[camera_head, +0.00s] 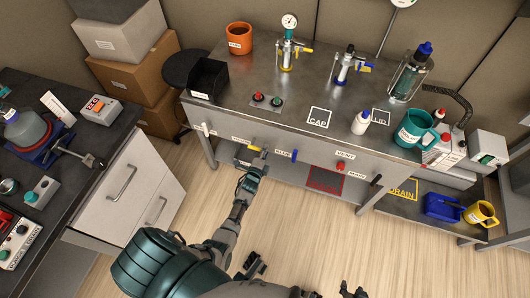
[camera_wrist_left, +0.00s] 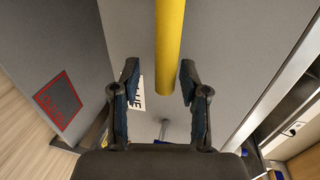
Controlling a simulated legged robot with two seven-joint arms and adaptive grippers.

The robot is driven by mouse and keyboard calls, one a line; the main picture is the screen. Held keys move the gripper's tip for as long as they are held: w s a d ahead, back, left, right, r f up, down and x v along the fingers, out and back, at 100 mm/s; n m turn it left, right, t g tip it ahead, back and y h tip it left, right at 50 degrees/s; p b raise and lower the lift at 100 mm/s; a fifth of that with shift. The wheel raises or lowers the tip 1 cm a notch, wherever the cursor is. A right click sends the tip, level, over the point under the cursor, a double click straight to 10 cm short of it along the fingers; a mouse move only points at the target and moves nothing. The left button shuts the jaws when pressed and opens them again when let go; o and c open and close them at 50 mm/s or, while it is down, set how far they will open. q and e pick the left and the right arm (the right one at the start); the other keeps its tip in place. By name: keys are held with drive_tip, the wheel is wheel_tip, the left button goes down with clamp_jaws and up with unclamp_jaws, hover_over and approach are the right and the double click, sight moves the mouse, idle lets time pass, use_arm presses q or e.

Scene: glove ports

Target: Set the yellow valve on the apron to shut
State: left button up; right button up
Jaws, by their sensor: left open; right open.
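The yellow valve (camera_head: 256,149) is on the apron under the front edge of the steel bench, at the left part of the row. My left gripper (camera_head: 253,170) is just below and in front of it. In the left wrist view the yellow handle (camera_wrist_left: 169,50) comes in from the top and its end lies between the two open fingers (camera_wrist_left: 157,80). A gap shows on each side, and I see no contact. The way the handle is turned is hard to tell in the head view. My right gripper (camera_head: 353,291) is open at the bottom edge, away from the bench.
A blue valve (camera_head: 294,155) sits right of the yellow one, and a red knob (camera_head: 340,166) further right. The bench top (camera_head: 240,75) carries gauges, an orange mug (camera_head: 239,38) and a teal mug (camera_head: 415,130). A dark side bench (camera_head: 85,175) stands left. The floor between is clear.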

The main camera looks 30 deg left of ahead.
use_arm(q)
drive_tip(key=v, duration=1.2)
drive_tip(key=s+d+f+n+g+h+p, duration=0.1)
drive_tip(key=s+d+f+n+g+p, duration=0.2)
drive_tip(key=s, duration=0.7)
drive_tip(key=s+d+f+n+g+h+p, duration=0.1)
drive_tip(key=s+d+f+n+g+p, duration=0.2)
drive_tip(key=s, duration=0.7)
drive_tip(key=s+d+f+n+g+h+p, duration=0.2)
drive_tip(key=s+f+n+g, duration=0.5)
drive_tip(key=s, duration=0.4)
drive_tip(key=d+f+p, duration=0.1)
drive_tip(key=d, duration=0.1)
drive_tip(key=shift+d+f+g, duration=0.3)
drive_tip(key=shift+g, duration=0.1)
use_arm(e)
drive_tip(key=s+d+f+g, duration=0.1)
drive_tip(key=s+f, duration=0.4)
drive_tip(key=f, duration=0.5)
drive_tip(key=s+d+f+g, duration=0.1)
drive_tip(key=s+f+g, duration=0.2)
drive_tip(key=f, duration=0.7)
drive_tip(key=shift+s+d+f+h, duration=0.2)
drive_tip(key=shift+s+f+h, duration=0.2)
drive_tip(key=shift+s, duration=0.65)
